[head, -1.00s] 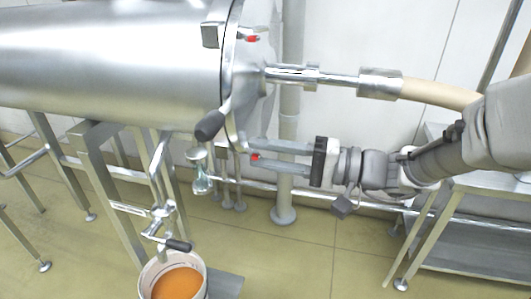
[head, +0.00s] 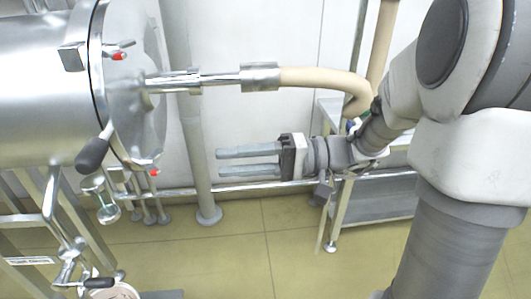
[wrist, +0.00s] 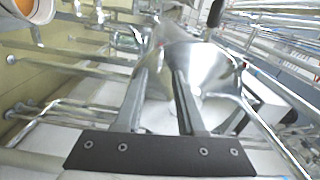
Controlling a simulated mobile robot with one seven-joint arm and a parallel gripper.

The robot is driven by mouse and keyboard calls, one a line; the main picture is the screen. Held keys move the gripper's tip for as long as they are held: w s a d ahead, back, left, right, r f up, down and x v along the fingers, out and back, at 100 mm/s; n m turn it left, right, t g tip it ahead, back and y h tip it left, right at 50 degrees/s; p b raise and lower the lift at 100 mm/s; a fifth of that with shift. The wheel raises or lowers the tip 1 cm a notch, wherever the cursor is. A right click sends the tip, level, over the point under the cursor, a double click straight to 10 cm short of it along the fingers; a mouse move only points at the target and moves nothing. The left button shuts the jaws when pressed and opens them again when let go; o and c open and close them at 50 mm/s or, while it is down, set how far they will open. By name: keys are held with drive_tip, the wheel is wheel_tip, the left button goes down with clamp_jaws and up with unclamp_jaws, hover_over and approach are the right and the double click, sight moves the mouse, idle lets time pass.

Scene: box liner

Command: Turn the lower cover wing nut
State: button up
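The lower cover wing nut (head: 155,172), with a red tip, sits at the bottom edge of the round steel cover (head: 135,105). My gripper (head: 218,163) is to the right of the nut, at about its height in the head view, with a clear gap between them. Its two long grey fingers are parallel and apart, with nothing between them. In the wrist view my gripper (wrist: 160,72) is also open, pointing towards shiny metal. I cannot make out the lower nut there.
A dark-gripped handle (head: 93,153) juts from the cover rim. A beige hose (head: 320,77) runs from the cover's pipe above my gripper. A steel table (head: 375,200) stands behind my arm.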

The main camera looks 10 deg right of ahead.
drive_tip(key=d, duration=0.5)
drive_tip(key=shift+s+d+p, duration=0.2)
drive_tip(key=shift+d+p, duration=0.05)
drive_tip(key=shift+p, duration=0.05)
